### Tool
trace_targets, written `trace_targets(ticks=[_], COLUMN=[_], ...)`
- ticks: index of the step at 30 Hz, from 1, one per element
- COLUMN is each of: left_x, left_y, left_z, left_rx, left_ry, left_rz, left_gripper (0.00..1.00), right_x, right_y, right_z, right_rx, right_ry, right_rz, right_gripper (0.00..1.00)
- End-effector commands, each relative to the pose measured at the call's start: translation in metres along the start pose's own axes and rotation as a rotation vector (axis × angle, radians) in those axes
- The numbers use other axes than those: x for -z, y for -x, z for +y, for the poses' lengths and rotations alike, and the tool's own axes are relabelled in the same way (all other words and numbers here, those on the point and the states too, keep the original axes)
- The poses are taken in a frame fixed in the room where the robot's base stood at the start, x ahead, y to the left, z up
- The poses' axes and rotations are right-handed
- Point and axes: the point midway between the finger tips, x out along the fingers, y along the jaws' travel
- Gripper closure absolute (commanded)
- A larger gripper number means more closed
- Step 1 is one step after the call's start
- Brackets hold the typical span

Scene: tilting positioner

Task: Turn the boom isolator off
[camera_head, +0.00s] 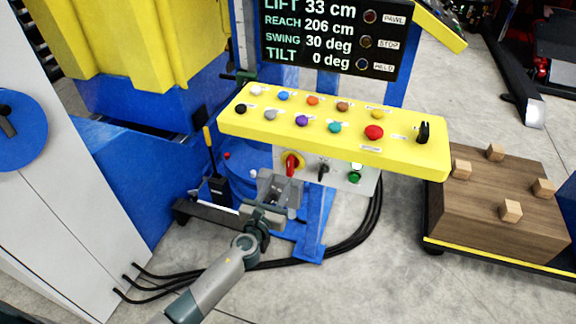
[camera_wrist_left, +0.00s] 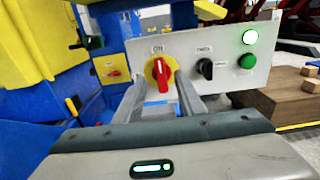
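A rotary isolator switch with a red handle on a yellow disc (camera_head: 291,162) is on the grey panel under the yellow console. In the left wrist view its red handle (camera_wrist_left: 161,76) stands near upright, below a label reading ON. My left gripper (camera_head: 280,182) is in front of it, fingers open. In the left wrist view the fingers (camera_wrist_left: 160,88) lie either side of the handle; contact cannot be told. A second red handle (camera_wrist_left: 112,73) sits on a yellow plate further left and behind; its label is unreadable. My right gripper is not in view.
Beside the isolator are a black selector knob (camera_head: 323,171) and a green button (camera_head: 354,177). The yellow console (camera_head: 330,135) with several coloured buttons overhangs them. Black cables (camera_head: 372,215) run along the floor. A wooden block (camera_head: 490,215) stands right.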

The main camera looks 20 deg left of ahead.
Motion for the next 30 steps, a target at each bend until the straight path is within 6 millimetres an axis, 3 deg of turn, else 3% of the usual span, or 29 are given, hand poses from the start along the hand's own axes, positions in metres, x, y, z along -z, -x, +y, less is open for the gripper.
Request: trace_targets(ticks=[8,15,20,29,30], left_x=[0.001,0.001,0.001,0.000,0.000], left_y=[-0.051,-0.079,-0.086,-0.086,-0.086], left_z=[0.000,0.000,0.000,0.000,0.000], left_rx=[0.000,0.000,0.000,0.000,0.000], left_ry=[0.000,0.000,0.001,0.001,0.001], left_rz=[-0.001,-0.001,0.000,0.000,0.000], left_gripper=[0.64,0.64,0.64,0.64,0.74], right_x=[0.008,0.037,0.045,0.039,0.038], right_y=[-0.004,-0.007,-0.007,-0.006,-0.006], right_z=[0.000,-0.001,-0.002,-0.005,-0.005], right_rx=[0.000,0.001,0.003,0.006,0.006], right_ry=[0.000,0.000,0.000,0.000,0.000], right_rz=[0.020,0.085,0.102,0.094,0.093], right_gripper=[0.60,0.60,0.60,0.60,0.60])
